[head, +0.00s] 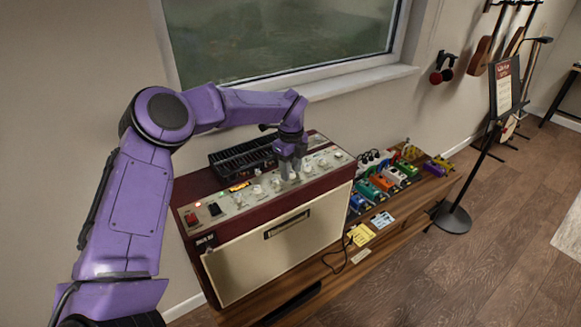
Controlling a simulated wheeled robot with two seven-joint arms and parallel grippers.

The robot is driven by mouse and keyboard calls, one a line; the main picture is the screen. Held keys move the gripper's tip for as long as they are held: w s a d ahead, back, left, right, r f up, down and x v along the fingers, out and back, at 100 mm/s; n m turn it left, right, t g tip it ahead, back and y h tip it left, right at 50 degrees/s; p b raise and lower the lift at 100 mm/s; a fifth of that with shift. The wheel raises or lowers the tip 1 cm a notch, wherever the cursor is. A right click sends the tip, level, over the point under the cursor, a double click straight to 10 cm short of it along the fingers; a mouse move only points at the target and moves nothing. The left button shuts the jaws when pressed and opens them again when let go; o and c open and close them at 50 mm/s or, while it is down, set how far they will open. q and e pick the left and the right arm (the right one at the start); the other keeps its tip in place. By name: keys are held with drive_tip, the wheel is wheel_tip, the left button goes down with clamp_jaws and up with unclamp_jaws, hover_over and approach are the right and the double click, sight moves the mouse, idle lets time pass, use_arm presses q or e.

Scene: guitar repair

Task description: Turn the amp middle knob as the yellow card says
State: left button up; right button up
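The amp (322,222) has a cream front and dark red casing, and stands on a low wooden bench. Its top panel carries a row of pale knobs, such as one near the left end (238,200) and one near the right end (338,155). My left gripper (290,174) points down at a knob around the middle of the row. Its fingers hide most of that knob, and I cannot tell whether they grip it. The yellow card (361,235) lies on the bench right of the amp; its writing is too small to read. My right gripper is out of view.
A black keyboard-like unit (240,157) sits behind the knob panel. Several coloured pedals (382,183) crowd the bench to the right. A pale blue card (382,220) and a dark cable (340,255) lie nearby. A black sign stand (453,217) stands on the floor.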

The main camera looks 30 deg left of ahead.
use_arm(q)
drive_tip(key=c, duration=0.5)
drive_tip(key=shift+w+f, duration=0.1)
clamp_jaws()
drive_tip(key=shift+m, duration=0.4)
